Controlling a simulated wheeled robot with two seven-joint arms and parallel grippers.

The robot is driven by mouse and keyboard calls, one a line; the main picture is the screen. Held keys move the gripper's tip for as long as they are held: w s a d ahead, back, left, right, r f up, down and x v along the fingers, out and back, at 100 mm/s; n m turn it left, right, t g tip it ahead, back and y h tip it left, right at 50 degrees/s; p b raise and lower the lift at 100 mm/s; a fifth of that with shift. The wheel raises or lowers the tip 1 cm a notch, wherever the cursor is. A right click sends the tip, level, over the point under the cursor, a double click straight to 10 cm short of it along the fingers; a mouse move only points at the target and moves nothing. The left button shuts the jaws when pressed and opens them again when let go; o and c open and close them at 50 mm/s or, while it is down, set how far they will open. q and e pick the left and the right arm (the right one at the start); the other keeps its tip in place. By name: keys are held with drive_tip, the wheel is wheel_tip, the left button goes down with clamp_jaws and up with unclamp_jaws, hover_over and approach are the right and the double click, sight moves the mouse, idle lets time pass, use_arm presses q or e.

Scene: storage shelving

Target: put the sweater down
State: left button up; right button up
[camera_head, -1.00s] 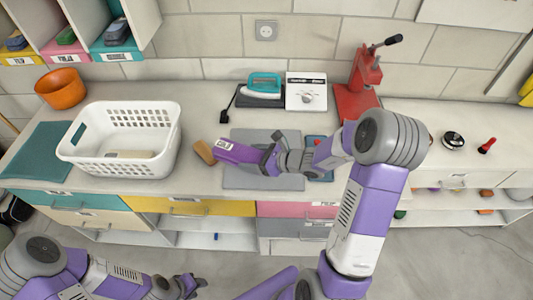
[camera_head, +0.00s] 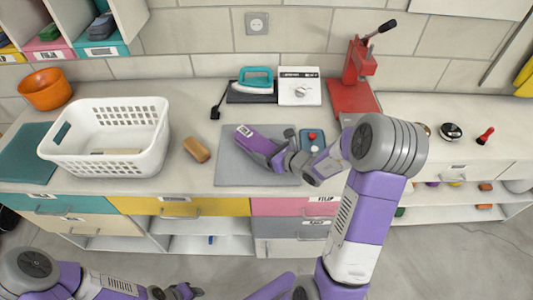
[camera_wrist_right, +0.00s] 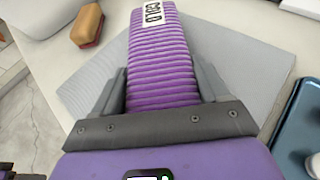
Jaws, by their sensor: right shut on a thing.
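The sweater (camera_head: 254,141) is a narrow folded purple ribbed bundle with a white label. It also shows in the right wrist view (camera_wrist_right: 160,65), where the label reads COLD. My right gripper (camera_head: 279,156) is shut on its near end, with a dark finger on each side. The sweater is over the grey mat (camera_head: 236,174) on the counter. I cannot tell whether it touches the mat. My left gripper (camera_head: 182,291) is low at the bottom left, in front of the counter and away from the sweater; its jaws are too small to read.
A brown brush (camera_head: 196,149) lies left of the mat, beside a white basket (camera_head: 110,155). A blue tray (camera_head: 312,140) adjoins the mat's right side. An iron (camera_head: 255,79), a white scale-like box (camera_head: 300,92) and a red press (camera_head: 352,95) stand behind.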

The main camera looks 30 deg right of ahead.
drive_tip(key=shift+f, duration=0.45)
drive_tip(key=shift+f, duration=0.2)
drive_tip(key=o, duration=1.2)
drive_tip(key=shift+o, duration=0.2)
